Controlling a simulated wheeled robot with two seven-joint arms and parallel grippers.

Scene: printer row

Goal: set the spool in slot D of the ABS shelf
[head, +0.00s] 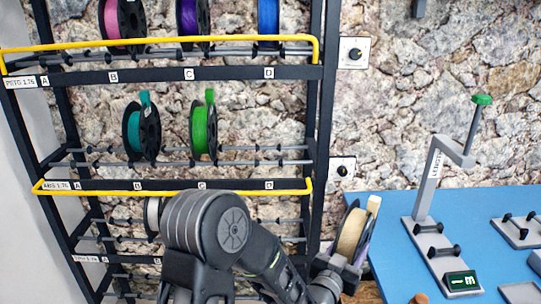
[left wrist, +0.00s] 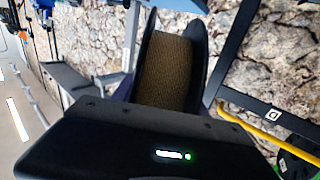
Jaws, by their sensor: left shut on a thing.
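A spool with tan filament and dark flanges (head: 352,232) is held up right of the rack, beside the blue table. My left gripper (head: 338,266) is shut on it; the fingertips are hard to make out. In the left wrist view the spool (left wrist: 170,75) fills the space beyond the gripper's dark housing. The ABS shelf (head: 110,186) is the middle tier, with a small label and a yellow front rail. A teal spool (head: 142,130) stands in slot B and a green one (head: 203,128) in slot C. Slot D (head: 268,155) and slot A are empty. My right gripper is not in view.
The PETG shelf (head: 110,75) above holds pink, purple and blue spools. A lower tier shows a pale spool (head: 152,216), partly behind my arm. The rack's right post (head: 321,130) stands between the held spool and slot D. A green-knobbed stand (head: 436,180) is on the blue table (head: 385,215).

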